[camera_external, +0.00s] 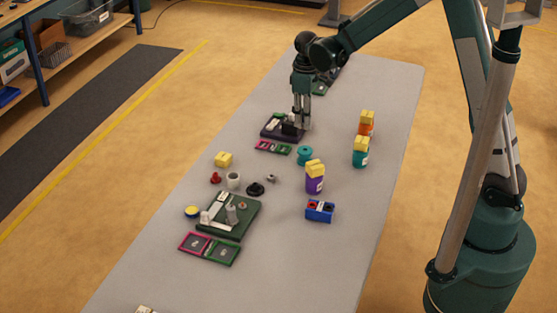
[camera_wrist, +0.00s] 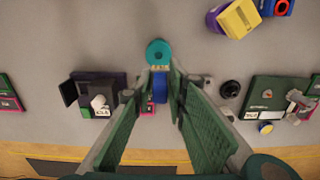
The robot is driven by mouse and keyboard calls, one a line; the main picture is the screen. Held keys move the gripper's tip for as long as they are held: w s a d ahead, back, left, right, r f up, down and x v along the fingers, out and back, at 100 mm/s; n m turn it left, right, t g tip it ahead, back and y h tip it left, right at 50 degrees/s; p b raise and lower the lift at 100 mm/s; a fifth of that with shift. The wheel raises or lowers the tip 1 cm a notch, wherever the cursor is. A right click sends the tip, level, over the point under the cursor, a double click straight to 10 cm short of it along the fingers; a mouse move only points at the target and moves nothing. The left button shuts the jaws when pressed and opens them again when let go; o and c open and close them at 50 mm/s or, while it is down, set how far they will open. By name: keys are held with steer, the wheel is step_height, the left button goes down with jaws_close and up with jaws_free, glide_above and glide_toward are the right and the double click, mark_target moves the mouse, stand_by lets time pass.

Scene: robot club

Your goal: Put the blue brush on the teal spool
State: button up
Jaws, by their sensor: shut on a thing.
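The teal spool (camera_external: 305,155) stands on the grey table, just in front of and below my gripper (camera_external: 301,120) in the external view. In the wrist view the teal spool (camera_wrist: 159,51) shows its round top with a centre hole, just beyond the fingertips. My gripper (camera_wrist: 160,88) is shut on the blue brush (camera_wrist: 160,84), which shows as a blue piece between the green finger pads and appears to overlap the spool's near edge in the picture. I cannot tell whether they touch. The brush is not clearly visible in the external view.
Yellow-topped orange (camera_external: 366,129), teal (camera_external: 360,158) and purple (camera_external: 314,182) containers stand to the right. A blue box (camera_external: 320,214), a black round piece (camera_external: 256,190) and a green tray (camera_external: 250,222) are nearer the camera.

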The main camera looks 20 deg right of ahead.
steer(key=shift+d, duration=0.35)
glide_above(305, 150)
steer(key=shift+f, duration=3.1)
steer(key=shift+f+b, duration=0.35)
steer(key=shift+f, duration=1.55)
steer(key=shift+f, duration=0.15)
steer(key=o, duration=0.8)
steer(key=shift+r, duration=0.2)
